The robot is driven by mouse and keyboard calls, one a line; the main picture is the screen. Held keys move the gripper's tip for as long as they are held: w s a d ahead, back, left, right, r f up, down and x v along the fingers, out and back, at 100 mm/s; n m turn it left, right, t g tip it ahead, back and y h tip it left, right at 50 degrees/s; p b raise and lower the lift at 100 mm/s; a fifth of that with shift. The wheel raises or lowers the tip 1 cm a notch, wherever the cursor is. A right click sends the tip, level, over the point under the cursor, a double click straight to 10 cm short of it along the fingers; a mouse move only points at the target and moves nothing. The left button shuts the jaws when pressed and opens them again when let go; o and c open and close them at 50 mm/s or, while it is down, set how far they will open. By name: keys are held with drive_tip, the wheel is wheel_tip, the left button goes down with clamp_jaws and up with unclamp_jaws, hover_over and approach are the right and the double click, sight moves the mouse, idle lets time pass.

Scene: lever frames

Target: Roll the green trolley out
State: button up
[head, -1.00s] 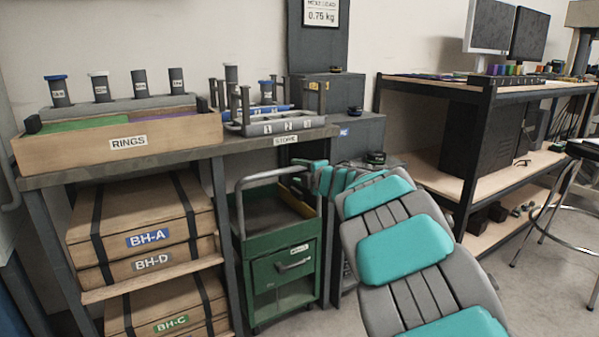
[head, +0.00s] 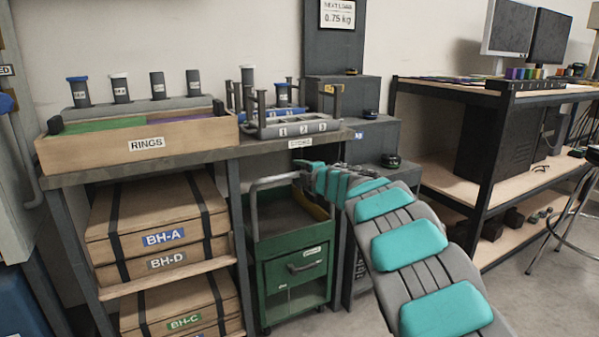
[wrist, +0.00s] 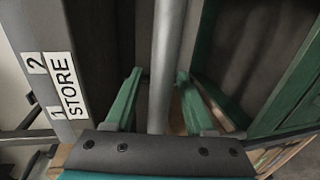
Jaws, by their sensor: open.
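The green trolley (head: 292,255) stands on the floor under the bench, between the box shelves and a dark cabinet. It has a drawer with a grey pull and a raised grey push handle (head: 252,212). My gripper (head: 312,178) is at the right end of the handle's top bar in the head view, its fingertips hard to make out there. In the wrist view my gripper (wrist: 160,98) is open, with one green finger on each side of a grey bar (wrist: 168,55), which looks like the handle. I cannot tell whether either finger touches it.
The bench (head: 190,158) above holds a RINGS box (head: 150,146) and a numbered rack (head: 290,128). Strapped boxes (head: 160,225) fill the shelves at left. The dark cabinet (head: 360,228) stands close at right. Floor in front of the trolley is free.

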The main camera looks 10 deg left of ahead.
drive_tip(key=shift+c, duration=0.2)
clamp_jaws()
idle(0.3)
idle(1.0)
